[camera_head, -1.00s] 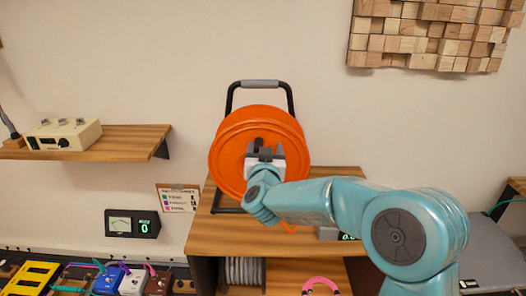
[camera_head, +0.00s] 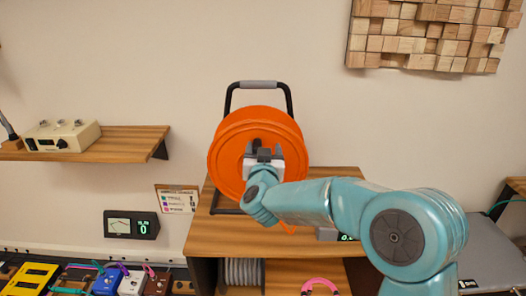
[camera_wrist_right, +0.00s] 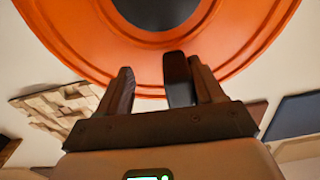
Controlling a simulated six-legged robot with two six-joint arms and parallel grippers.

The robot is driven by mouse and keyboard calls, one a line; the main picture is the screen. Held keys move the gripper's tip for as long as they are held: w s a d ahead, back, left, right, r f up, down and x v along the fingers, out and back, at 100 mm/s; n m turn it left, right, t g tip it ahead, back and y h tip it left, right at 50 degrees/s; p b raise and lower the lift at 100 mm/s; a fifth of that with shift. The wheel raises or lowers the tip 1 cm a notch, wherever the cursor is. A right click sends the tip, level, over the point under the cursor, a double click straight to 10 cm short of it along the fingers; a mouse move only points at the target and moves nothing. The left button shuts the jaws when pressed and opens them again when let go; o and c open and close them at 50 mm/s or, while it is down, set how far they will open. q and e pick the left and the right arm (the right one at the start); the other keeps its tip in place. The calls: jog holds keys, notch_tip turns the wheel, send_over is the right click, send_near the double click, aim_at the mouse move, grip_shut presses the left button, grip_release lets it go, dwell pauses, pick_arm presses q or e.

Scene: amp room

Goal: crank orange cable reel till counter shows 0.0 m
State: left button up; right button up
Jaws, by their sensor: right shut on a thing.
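The orange cable reel (camera_head: 227,154) stands upright in a black frame with a grey top grip, on a wooden cabinet top. My right gripper (camera_head: 264,154) is in front of the reel's face, just below its hub, shut on the crank handle, which its jaws mostly hide. In the right wrist view the gripper (camera_wrist_right: 150,85) has its fingers against the orange reel (camera_wrist_right: 75,40), with a dark piece between them. The counter box (camera_head: 328,234) is largely hidden behind my right arm; its green display seems to begin with 0, the rest covered. My left gripper is not in view.
A shelf (camera_head: 95,143) holds a cream box (camera_head: 62,135). Several pedals (camera_head: 108,281) lie at lower left. A grey case (camera_head: 492,252) is at right.

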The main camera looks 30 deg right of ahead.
jog(key=shift+d+r, duration=0.15)
jog(key=b+v, duration=0.1)
jog(key=v, duration=0.8)
dwell(0.5)
